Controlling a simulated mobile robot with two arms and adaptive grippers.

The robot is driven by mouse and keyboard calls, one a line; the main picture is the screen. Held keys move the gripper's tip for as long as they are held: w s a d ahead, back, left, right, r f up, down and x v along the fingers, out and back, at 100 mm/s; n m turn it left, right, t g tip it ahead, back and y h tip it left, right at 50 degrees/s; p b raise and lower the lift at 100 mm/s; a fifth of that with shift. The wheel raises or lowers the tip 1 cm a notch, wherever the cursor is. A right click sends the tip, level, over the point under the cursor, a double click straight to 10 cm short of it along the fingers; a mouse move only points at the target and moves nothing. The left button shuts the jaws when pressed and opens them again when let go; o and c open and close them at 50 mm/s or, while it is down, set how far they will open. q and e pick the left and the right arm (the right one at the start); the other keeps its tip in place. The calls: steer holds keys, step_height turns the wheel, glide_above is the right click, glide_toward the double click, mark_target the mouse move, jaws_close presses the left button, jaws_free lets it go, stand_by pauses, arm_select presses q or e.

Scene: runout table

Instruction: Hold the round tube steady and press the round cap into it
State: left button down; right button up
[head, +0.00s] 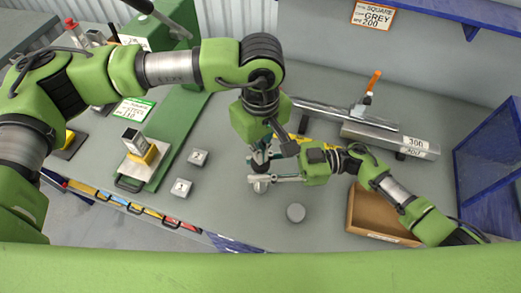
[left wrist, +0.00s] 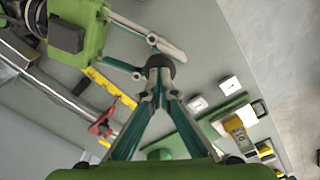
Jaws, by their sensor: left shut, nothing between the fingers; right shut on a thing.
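My left gripper (head: 261,163) points down and is shut and empty. In the left wrist view its fingertips (left wrist: 159,78) meet at a dark round piece (left wrist: 160,61), which looks like the round cap on the tube's end. Whether the tips press on it or hover just above it, I cannot tell. My right gripper (head: 268,179) comes in from the right and is shut around the round tube (head: 260,187), just under my left fingertips. Most of the tube and its joint with the cap are hidden by the fingers.
A brown tray (head: 384,236) stands right. Long metal bars (head: 372,135) lie behind.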

arm_select(q)
steer(key=shift+f, duration=0.55)
stand_by(0.4)
steer(key=shift+r, duration=3.55)
arm_select(e)
steer(key=o, duration=1.2)
steer(key=shift+o, duration=0.2)
steer(key=w+d, duration=0.1)
steer(key=d, duration=1.1)
steer(key=shift+w, duration=0.15)
